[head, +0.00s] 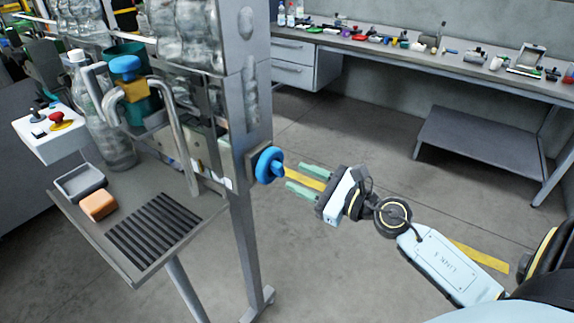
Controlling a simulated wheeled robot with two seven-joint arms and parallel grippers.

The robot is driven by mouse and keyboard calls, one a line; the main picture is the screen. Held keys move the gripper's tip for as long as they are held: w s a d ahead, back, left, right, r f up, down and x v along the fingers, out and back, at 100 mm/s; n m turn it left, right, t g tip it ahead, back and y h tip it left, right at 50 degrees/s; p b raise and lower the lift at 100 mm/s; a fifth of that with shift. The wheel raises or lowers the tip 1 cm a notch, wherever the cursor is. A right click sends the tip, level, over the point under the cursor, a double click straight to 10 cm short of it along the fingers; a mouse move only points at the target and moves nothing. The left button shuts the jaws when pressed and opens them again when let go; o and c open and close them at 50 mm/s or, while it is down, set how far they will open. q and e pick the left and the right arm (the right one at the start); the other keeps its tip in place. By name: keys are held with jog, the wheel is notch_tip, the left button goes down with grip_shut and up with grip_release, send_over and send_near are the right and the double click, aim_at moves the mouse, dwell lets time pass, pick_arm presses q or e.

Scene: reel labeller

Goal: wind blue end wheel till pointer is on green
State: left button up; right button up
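The blue end wheel (267,165) sits on the right side of the machine's upright post (249,110), with a small blue knob sticking out towards my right gripper. My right gripper (296,180) comes in from the right. Its two green fingers are apart, pointing at the wheel, with nothing seen between them. The fingertips are just right of the knob; I cannot tell if they touch it. I cannot make out the pointer or its green mark. My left gripper is not in view.
A metal shelf with a dark grate (154,226), an orange block (98,204) and a grey tray (80,183) is at the left. A white control box (48,135) is beyond it. A cluttered workbench (430,62) stands at the back.

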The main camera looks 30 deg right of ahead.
aim_at(282, 170)
jog(key=shift+p+x, duration=0.45)
jog(key=shift+x, duration=1.85)
grip_shut()
